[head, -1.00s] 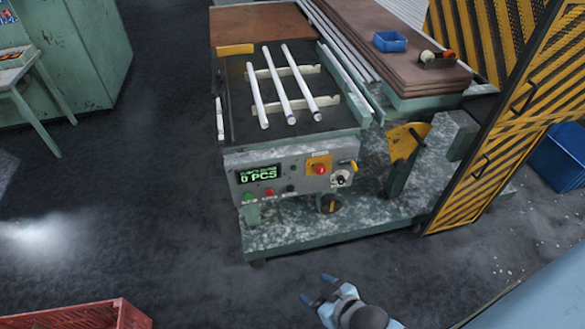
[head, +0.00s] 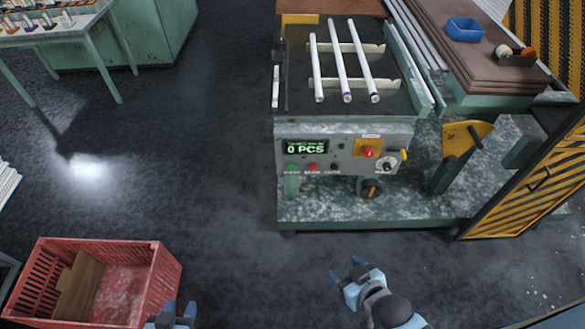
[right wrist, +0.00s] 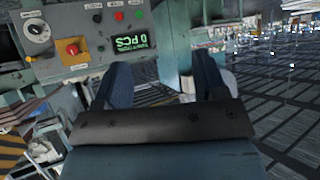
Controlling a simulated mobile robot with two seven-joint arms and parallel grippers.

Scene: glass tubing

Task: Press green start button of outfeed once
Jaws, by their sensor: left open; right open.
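The outfeed's grey control panel (head: 345,135) faces me at the front of the machine. Its small green button (head: 292,167) is at the panel's lower left, beside a red button (head: 312,167). The display (head: 305,148) reads 0 PCS. In the right wrist view the panel appears upside down, with the green button (right wrist: 138,14) near the top. My right gripper (head: 346,269) is open and empty, below and in front of the panel, apart from it. My left gripper (head: 179,310) is open at the bottom edge, beside a red crate, mostly cut off.
A red crate (head: 165,272) with a brown board in it stands at lower left. A red emergency stop (head: 369,153) and a selector knob (head: 388,165) are on the panel's right. Three glass tubes (head: 341,62) lie on top. Striped guard doors (head: 530,180) stand at right.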

